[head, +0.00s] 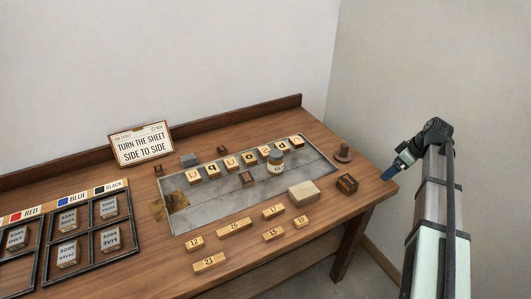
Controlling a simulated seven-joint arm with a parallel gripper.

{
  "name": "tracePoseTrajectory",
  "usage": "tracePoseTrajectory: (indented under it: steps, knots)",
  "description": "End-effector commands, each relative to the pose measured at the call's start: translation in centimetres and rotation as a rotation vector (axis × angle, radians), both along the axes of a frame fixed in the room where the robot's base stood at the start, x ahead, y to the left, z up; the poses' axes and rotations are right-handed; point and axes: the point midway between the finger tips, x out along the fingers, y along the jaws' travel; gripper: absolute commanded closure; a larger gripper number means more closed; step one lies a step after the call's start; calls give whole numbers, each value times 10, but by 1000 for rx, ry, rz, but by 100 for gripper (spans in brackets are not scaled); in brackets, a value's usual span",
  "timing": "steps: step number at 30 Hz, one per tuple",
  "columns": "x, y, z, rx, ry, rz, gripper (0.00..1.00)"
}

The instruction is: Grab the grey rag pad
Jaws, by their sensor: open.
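A small grey block-shaped item (189,160), which looks like the grey rag pad, lies at the back of the table, just right of the sign card and by the grey sheet's far left edge. My gripper (390,174) is at the right, beyond the table's right end, far from the grey pad. It holds nothing that I can see. Its fingers are small and dark in this view, with a blue part near the tip.
A grey sheet (215,212) bears a row of letter blocks and a small jar (276,162). A pale block (303,193), brown crate (346,184) and round knob (343,152) stand to the right. Number blocks (234,227) lie in front. Partitioned trays (78,264) fill the left. A sign (141,145) stands behind.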

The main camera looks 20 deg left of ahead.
Motion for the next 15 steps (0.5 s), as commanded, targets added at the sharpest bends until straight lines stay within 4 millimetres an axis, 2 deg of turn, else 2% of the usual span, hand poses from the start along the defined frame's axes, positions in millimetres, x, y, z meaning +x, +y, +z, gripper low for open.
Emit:
tracePoseTrajectory:
  steps: [1, 6, 11, 15]
  knots:
    - [13, 19, 7, -5, 7, 9, 4]
    - [36, 86, 20, -27, 50, 0, 4]
    - [50, 153, 27, -54, 94, -19, 4]
    - [58, 215, 32, -82, 127, -39, 4]
